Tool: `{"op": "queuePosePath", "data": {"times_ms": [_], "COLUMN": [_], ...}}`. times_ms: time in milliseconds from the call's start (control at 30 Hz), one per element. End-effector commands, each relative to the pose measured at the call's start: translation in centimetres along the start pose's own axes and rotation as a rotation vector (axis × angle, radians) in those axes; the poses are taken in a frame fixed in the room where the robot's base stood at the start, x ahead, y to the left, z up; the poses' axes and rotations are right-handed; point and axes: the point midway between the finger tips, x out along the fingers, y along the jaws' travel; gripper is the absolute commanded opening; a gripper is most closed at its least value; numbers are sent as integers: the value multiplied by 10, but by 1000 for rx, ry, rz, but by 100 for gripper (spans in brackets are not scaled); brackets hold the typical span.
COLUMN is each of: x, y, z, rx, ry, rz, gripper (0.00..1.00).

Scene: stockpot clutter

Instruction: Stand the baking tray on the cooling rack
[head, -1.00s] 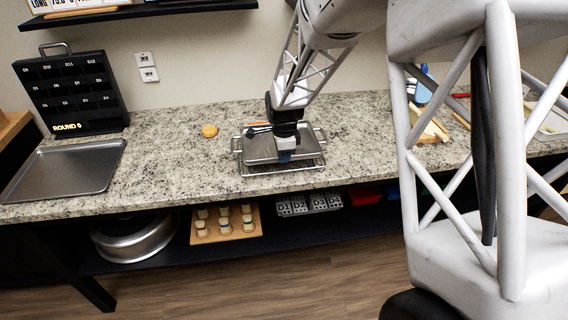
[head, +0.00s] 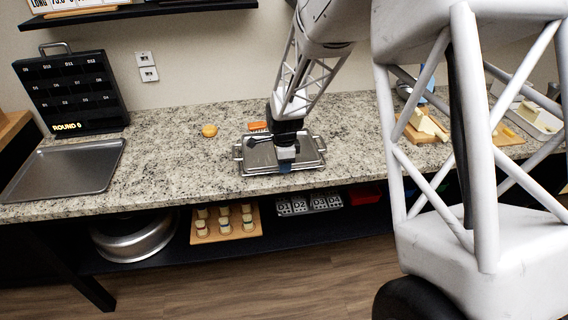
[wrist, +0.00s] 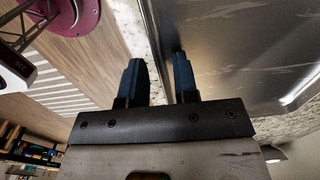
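The baking tray (head: 262,156) is a shallow grey metal pan on the counter, roughly level, in the middle of the head view. It covers most of the wire cooling rack, whose handles (head: 322,143) show beside it; whether it rests fully on the rack is hard to tell. My gripper (head: 285,167) points down at the tray's front edge. In the wrist view the two blue fingers (wrist: 159,62) stand apart, with a visible gap between them. The tray (wrist: 235,50) fills the right side there, its edge close to the right finger.
A larger sheet pan (head: 70,166) lies at left, before a black board (head: 70,88). An orange-yellow item (head: 209,130) and an orange block (head: 258,126) lie behind. Cutting boards with food (head: 425,128) are at right. The counter between the sheet pan and the tray is clear.

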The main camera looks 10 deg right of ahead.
Motion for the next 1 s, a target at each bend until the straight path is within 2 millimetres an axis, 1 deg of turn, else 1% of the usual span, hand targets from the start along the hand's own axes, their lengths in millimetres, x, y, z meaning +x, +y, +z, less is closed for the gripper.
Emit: {"op": "queuePosePath", "data": {"times_ms": [267,467,667,1000], "x": [0,-7,-26,-80], "y": [0,0,-1,0], "z": [0,0,0,0], "rx": [0,0,0,0], "ry": [0,0,0,0], "rz": [0,-2,-2,-3], "gripper": [28,28,28,28]}}
